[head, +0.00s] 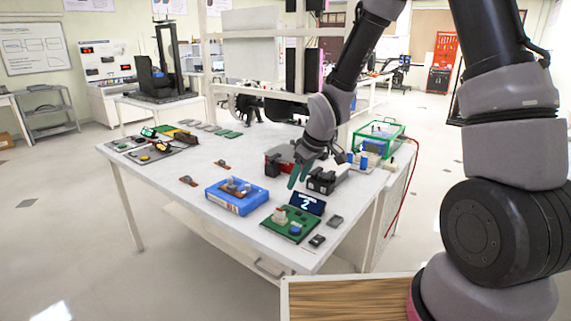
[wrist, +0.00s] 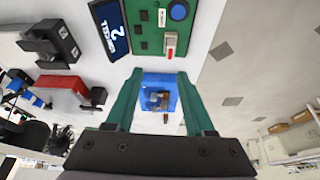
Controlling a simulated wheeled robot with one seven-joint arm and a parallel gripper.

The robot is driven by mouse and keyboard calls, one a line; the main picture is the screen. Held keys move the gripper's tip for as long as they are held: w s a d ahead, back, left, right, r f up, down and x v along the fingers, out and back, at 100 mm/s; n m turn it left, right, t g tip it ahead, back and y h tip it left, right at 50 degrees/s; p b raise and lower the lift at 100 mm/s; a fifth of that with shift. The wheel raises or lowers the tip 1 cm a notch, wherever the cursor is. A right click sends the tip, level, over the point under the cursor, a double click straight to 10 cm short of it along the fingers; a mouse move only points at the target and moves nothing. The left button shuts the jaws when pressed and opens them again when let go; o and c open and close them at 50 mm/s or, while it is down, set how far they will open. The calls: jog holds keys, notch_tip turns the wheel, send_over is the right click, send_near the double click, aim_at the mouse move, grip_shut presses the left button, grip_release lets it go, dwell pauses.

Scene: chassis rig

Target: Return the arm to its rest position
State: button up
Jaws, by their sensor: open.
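My gripper (head: 298,174) hangs over the white table (head: 190,176) on my bent arm, its green fingers pointing down. In the wrist view my gripper (wrist: 160,100) shows two green fingers spread apart with no object held between them. The blue tray (head: 236,208) with small parts on it lies on the table, left of and in front of the gripper. The blue tray also shows between the fingers in the wrist view (wrist: 150,82), farther off than the fingertips.
A green board (head: 290,232) and a dark "2" sign (head: 307,203) stand near the front corner. A black fixture (head: 322,181) and a red block (head: 277,163) are close to the gripper. A green-framed box (head: 380,134) is at right. The table's left middle is mostly clear.

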jog(key=s+d+r+m+t+h, duration=0.1)
jog(key=d+r+m, duration=0.2)
jog(key=d+r, duration=0.45)
jog(key=s+d+r+m+t+h, duration=0.1)
jog(key=s+d+r+m, duration=0.2)
jog(key=r, duration=0.7)
jog(key=s+d+r+m+t, duration=0.2)
jog(key=s+d+r+m, duration=0.5)
jog(key=s+d+r, duration=0.2)
jog(key=s+r, duration=0.2)
jog(key=s, duration=0.2)
jog(key=shift+s+r+m+y, duration=0.2)
jog(key=shift+r+m+y, duration=0.2)
